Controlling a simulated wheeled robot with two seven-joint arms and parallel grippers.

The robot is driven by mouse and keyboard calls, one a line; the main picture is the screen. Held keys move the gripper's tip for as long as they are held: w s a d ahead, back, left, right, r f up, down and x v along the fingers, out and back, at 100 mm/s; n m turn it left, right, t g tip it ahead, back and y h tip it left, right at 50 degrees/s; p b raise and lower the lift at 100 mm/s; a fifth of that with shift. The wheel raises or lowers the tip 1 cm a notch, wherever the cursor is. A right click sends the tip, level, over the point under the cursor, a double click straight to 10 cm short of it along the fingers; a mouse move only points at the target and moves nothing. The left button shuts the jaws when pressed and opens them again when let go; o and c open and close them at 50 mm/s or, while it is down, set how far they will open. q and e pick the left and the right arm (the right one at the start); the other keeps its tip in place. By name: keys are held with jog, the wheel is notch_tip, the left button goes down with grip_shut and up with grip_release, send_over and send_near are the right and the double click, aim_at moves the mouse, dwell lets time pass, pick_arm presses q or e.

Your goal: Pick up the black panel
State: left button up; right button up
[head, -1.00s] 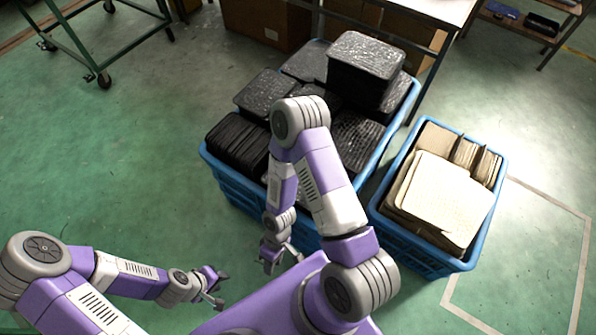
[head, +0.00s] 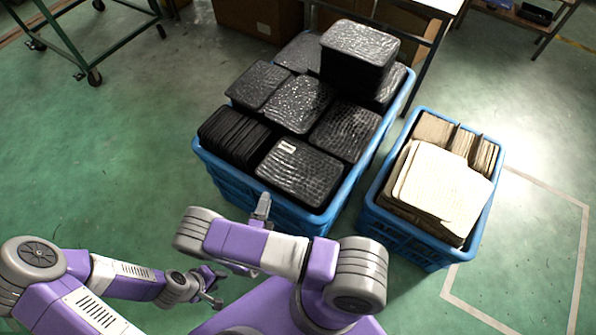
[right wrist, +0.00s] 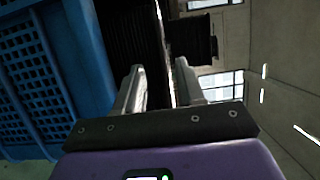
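Several stacks of black textured panels fill the large blue crate (head: 228,182). The front stack's top black panel (head: 300,174) lies flat and has a small white label. My right gripper (head: 263,204) is at the crate's front side, just short of that stack, pointing toward it. In the right wrist view its two fingers (right wrist: 158,85) are apart with nothing held, and the crate wall (right wrist: 50,70) and dark panel edges (right wrist: 132,35) lie ahead. My left gripper (head: 216,286) is low at the left, away from the crate, with its fingers apart and empty.
A smaller blue crate (head: 404,240) with beige panels (head: 440,188) stands right of the large one. A table leg (head: 427,62) and cardboard boxes (head: 262,25) are behind. A green cart (head: 68,42) stands far left. The green floor at left is clear.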

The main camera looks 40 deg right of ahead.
jog(key=b+x, duration=0.1)
jog(key=x, duration=0.5)
jog(key=shift+w+d+r, duration=0.15)
jog(key=shift+w, duration=0.05)
grip_shut()
